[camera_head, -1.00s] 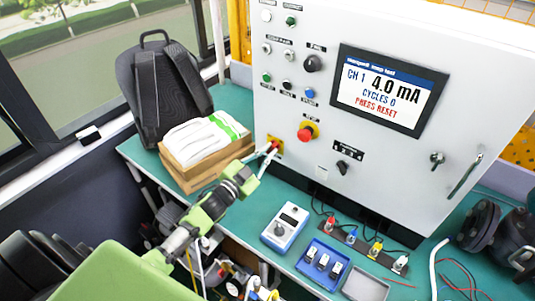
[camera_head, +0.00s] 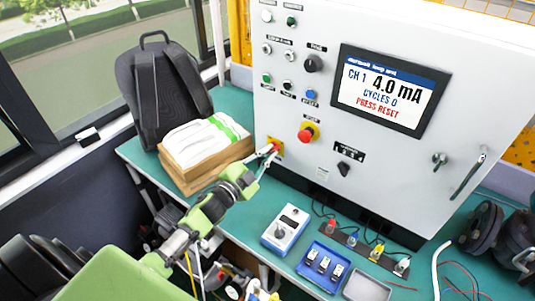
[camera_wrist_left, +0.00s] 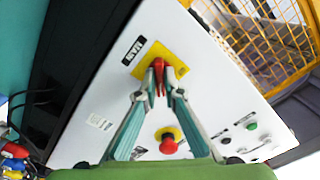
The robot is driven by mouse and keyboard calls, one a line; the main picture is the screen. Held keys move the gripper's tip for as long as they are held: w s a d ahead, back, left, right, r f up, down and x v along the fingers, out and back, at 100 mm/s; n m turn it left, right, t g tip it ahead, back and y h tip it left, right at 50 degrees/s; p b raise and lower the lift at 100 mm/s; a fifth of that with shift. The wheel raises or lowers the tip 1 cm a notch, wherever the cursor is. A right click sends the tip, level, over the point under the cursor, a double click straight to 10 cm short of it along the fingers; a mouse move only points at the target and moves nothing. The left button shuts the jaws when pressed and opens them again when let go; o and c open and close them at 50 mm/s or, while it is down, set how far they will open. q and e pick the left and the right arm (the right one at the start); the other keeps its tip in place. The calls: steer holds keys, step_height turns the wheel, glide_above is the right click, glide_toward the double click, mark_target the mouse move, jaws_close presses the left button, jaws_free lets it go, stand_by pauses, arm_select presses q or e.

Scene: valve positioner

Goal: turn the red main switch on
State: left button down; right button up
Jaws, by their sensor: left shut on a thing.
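The red main switch (camera_wrist_left: 159,75) sits on a yellow plate (camera_wrist_left: 146,58) at the lower left of the white control cabinet (camera_head: 400,165). In the left wrist view, the fingertips of my left gripper (camera_wrist_left: 164,88) are closed on the two sides of the red handle. In the head view my left gripper (camera_head: 268,158) reaches the switch from below, and its fingers partly hide the switch. The handle's exact angle is hard to tell. My right gripper is not in view.
A red emergency stop (camera_head: 306,134) on yellow stands close right of the switch. A wooden box of white cloths (camera_head: 200,150) is at left, before a black backpack (camera_head: 160,95). A blue meter (camera_head: 285,229) and a blue tray (camera_head: 323,264) lie on the green bench. The screen (camera_head: 388,90) reads 4.0 mA.

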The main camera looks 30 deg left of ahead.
arm_select(q)
steer(key=c, duration=2.2)
jaws_free()
steer(key=shift+o, duration=0.2)
steer(key=shift+s, duration=0.55)
steer(key=s+a, duration=0.1)
steer(key=s, duration=0.9)
steer(key=shift+s+a, duration=0.3)
steer(key=shift+s, duration=0.1)
